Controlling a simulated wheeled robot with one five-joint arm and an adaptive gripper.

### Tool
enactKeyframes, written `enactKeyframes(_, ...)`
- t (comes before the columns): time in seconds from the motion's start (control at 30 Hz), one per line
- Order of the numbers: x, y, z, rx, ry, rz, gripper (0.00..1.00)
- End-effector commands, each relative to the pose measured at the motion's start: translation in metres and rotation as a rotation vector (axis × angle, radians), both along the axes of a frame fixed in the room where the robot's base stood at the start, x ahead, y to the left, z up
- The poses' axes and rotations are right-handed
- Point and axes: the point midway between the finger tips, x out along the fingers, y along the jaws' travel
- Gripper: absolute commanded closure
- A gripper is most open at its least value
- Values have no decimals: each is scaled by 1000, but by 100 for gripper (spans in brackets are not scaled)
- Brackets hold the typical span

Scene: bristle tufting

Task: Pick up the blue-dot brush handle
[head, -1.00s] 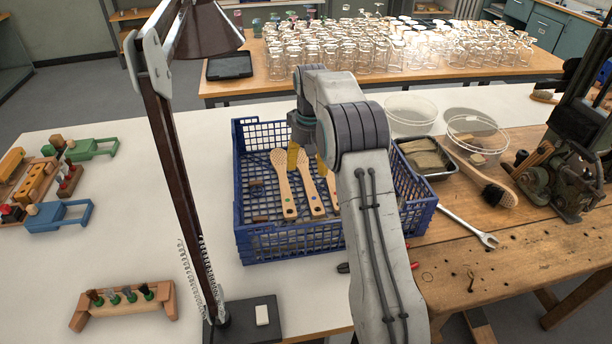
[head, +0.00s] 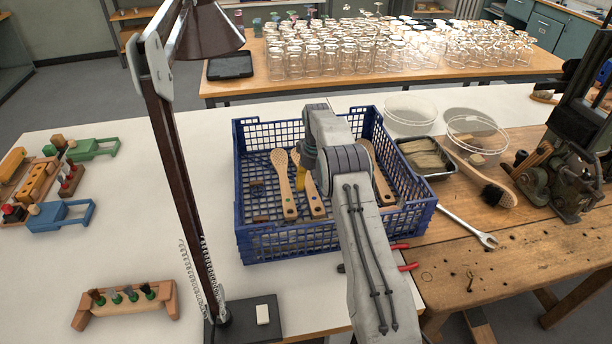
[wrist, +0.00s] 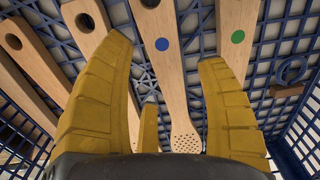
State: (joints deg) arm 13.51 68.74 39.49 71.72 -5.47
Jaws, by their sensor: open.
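The blue-dot brush handle (wrist: 170,85) is pale wood with a blue dot and a hole at its end. In the wrist view it runs between the spread yellow fingers of my gripper (wrist: 163,52), its perforated head lower down. No finger visibly grips it. In the head view the blue-dot handle (head: 315,203) lies in the blue crate (head: 290,245), partly hidden by my gripper (head: 303,178). The green-dot handle (wrist: 236,45) lies just right of it in the wrist view; it also shows in the head view (head: 284,185).
More wooden handles lie on the other side, such as one at the wrist view's left (wrist: 92,20) and one in the crate's right part (head: 379,175). The crate's lattice walls surround them. A lamp post (head: 175,160) stands left of the crate.

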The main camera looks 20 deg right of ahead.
Motion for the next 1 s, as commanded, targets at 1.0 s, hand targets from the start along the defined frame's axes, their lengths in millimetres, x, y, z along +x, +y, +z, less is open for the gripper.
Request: enactKeyframes(1.0,4,-2,-37,0,1,0,58)
